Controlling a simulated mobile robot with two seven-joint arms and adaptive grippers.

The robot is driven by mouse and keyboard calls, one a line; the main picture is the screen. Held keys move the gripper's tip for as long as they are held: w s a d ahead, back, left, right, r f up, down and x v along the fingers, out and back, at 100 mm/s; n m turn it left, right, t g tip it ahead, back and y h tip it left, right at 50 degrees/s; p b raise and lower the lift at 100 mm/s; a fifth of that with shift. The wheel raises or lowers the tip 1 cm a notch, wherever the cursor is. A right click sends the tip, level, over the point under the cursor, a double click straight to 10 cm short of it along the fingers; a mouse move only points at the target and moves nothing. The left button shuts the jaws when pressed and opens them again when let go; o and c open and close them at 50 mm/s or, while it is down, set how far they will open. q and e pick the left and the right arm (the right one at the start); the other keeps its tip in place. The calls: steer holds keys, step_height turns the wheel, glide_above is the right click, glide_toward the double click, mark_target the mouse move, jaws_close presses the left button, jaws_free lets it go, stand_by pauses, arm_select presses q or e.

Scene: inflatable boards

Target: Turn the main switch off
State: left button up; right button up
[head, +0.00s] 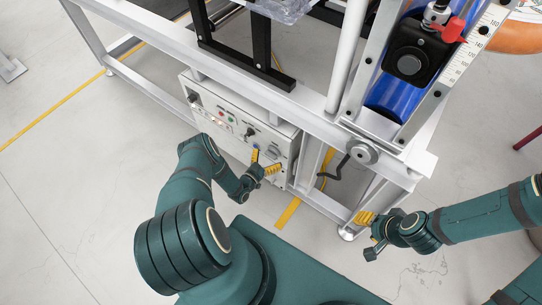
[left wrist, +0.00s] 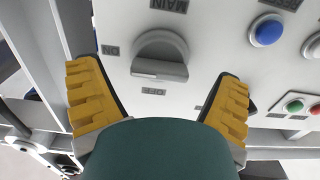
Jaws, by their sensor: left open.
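The main switch is a grey rotary knob (left wrist: 160,55) on a white control panel (left wrist: 225,80), under an upside-down MAIN label in the left wrist view. ON is printed to its left and OFF below it. Its grip bar lies roughly level in that view; I cannot tell a pointer mark. In the head view the switch (head: 274,150) is at the panel's right end. My left gripper (head: 264,163) is open in front of it, its yellow fingers on either side of the knob, apart from it. My right gripper (head: 367,235) is open and empty, low at the right.
A blue button (left wrist: 267,30) and green and red buttons (left wrist: 294,106) share the panel. A silver machine frame (head: 315,115) surrounds the panel, with a black cable (head: 337,172) beside it. A blue cylinder (head: 397,92) stands above right.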

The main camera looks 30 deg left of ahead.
arm_select(q)
steer(key=shift+w, duration=0.95)
steer(key=c, duration=1.2)
